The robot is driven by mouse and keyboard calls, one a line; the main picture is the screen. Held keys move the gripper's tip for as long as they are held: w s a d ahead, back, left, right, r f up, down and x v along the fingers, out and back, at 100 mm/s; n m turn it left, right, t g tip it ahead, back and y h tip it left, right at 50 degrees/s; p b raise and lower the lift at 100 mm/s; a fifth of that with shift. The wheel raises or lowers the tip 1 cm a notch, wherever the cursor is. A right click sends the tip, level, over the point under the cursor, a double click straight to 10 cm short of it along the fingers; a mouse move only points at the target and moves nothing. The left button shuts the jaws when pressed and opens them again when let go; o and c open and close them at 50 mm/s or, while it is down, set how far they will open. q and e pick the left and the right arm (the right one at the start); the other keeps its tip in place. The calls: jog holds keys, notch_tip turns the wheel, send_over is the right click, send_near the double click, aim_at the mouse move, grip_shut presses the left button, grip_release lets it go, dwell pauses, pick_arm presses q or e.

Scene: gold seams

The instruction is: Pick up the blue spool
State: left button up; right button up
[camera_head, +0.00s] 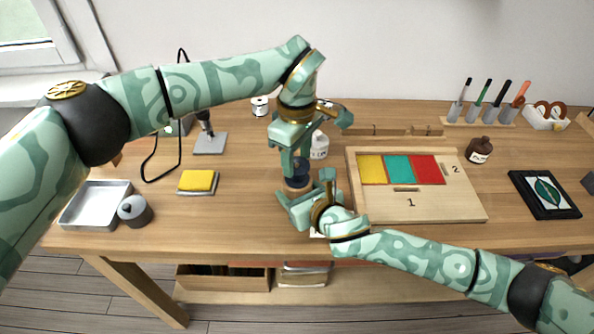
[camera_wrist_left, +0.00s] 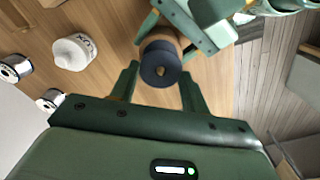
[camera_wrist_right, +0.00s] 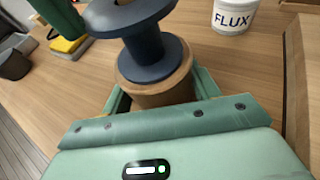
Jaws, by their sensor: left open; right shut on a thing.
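The dark blue spool (camera_head: 300,170) stands upright on a brown round wooden piece (camera_head: 297,185) near the front middle of the table. In the right wrist view the blue spool (camera_wrist_right: 150,50) rests on top of this brown piece (camera_wrist_right: 158,88). My right gripper (camera_head: 305,188) is low, shut on the brown piece. My left gripper (camera_head: 297,161) is open above, pointing down. In the left wrist view the spool (camera_wrist_left: 160,62) shows from its top end, between and just beyond the open fingertips. Whether they touch it, I cannot tell.
A white flux pot (camera_head: 319,148) stands close behind the spool. A board with coloured panels (camera_head: 430,205) lies to the right. A yellow sponge-like block (camera_head: 197,181), a metal tray (camera_head: 92,212) and a grey pot (camera_head: 134,211) are at the left. Bare table lies between block and spool.

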aim_at(297, 163)
pick_arm(q)
notch_tip(297, 163, down, 4)
jog(key=shift+r, duration=0.15)
jog(key=c, duration=0.6)
notch_tip(297, 163, up, 10)
jog(key=shift+r, duration=0.1)
pick_arm(e)
jog(key=o, duration=1.2)
